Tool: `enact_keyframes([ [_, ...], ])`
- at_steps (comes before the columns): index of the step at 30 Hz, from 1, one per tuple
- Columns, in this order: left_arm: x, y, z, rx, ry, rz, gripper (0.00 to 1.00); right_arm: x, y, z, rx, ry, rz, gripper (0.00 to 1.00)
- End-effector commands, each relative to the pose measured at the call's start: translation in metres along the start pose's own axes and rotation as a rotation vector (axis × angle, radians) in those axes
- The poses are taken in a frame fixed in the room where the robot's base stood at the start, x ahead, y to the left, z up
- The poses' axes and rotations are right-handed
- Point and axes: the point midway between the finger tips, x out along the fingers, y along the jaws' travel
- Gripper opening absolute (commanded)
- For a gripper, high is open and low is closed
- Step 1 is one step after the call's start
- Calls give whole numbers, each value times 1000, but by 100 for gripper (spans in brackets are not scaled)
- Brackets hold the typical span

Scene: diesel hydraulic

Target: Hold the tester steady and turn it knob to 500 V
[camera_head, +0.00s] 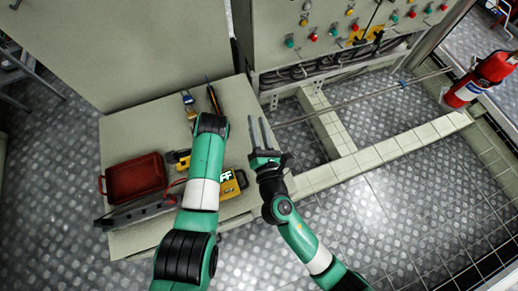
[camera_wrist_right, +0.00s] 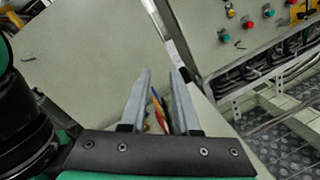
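The tester (camera_head: 234,184) is a yellow device with a lit, pale display on the table, partly covered by my left arm. Its knob cannot be made out. My left arm passes over the table beside the tester; its gripper fingers are hidden, so I cannot tell whether it touches the tester. My right gripper (camera_head: 257,121) is open and empty, above the right edge of the table and apart from the tester. Its two parallel grey fingers also show in the right wrist view (camera_wrist_right: 162,72), with nothing between them. The tester is not visible in that view.
A red tray (camera_head: 135,179) is on the table (camera_head: 128,133) at left, with a dark grey bar (camera_head: 133,214) in front. Hand tools (camera_head: 213,98) lie at the back. A control panel (camera_head: 335,25) stands behind. A fire extinguisher (camera_head: 464,92) is at far right.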

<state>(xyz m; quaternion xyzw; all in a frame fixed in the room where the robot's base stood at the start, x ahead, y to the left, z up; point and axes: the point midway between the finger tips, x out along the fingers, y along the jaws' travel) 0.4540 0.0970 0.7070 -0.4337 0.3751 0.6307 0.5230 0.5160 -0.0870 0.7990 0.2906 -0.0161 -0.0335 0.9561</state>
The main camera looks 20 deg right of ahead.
Motion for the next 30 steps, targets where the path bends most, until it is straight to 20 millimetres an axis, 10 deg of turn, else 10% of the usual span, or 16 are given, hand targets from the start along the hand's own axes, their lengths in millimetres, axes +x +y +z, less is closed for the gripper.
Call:
enact_keyframes([
  [6, 0, 0, 0, 0, 0, 0, 50, -79, -51, -121, -282, 239, 11, 30],
  [15, 0, 0, 0, 0, 0, 0, 50, -170, -98, -195, -437, 450, 60, 30],
  [30, 0, 0, 0, 0, 0, 0, 50, -147, -95, -214, -443, 463, 78, 30],
])
